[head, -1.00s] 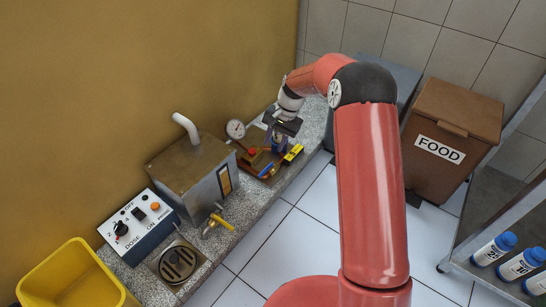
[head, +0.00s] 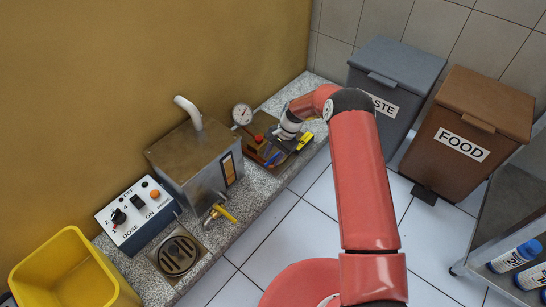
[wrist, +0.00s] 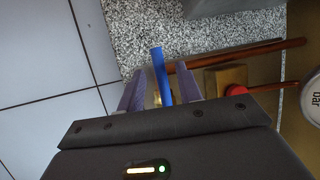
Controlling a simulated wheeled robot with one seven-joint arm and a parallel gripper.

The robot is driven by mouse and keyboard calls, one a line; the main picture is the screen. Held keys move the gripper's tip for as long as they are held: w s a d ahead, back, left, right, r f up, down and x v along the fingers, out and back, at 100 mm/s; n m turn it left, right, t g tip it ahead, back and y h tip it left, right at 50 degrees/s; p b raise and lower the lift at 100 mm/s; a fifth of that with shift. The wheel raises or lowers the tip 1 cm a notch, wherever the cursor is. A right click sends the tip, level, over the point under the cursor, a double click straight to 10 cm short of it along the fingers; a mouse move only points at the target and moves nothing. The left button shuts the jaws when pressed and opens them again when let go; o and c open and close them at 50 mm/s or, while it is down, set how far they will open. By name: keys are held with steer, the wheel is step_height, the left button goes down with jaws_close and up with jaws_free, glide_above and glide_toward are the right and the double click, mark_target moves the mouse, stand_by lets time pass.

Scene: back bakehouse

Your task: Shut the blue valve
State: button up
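The blue valve's lever (head: 271,158) shows beside my gripper (head: 284,146) in the head view, on a board on the stone ledge. In the wrist view the blue lever (wrist: 161,76) stands between the two fingers of my gripper (wrist: 160,85). The fingers are apart, with a gap on either side of the lever. The lever lies across the copper pipe's line. A brass valve body is partly seen beneath it; the rest is hidden by my gripper.
A yellow lever (head: 305,142), a red knob (head: 259,138) and a pressure gauge (head: 242,114) sit close by. A steel tank (head: 195,165) with a yellow-handled tap (head: 222,212) stands left. Bins (head: 470,130) stand right; the tiled floor is clear.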

steer(key=shift+a+f, duration=0.1)
steer(key=shift+f, duration=0.05)
steer(key=shift+c, duration=0.4)
jaws_close()
steer(key=shift+s, duration=0.1)
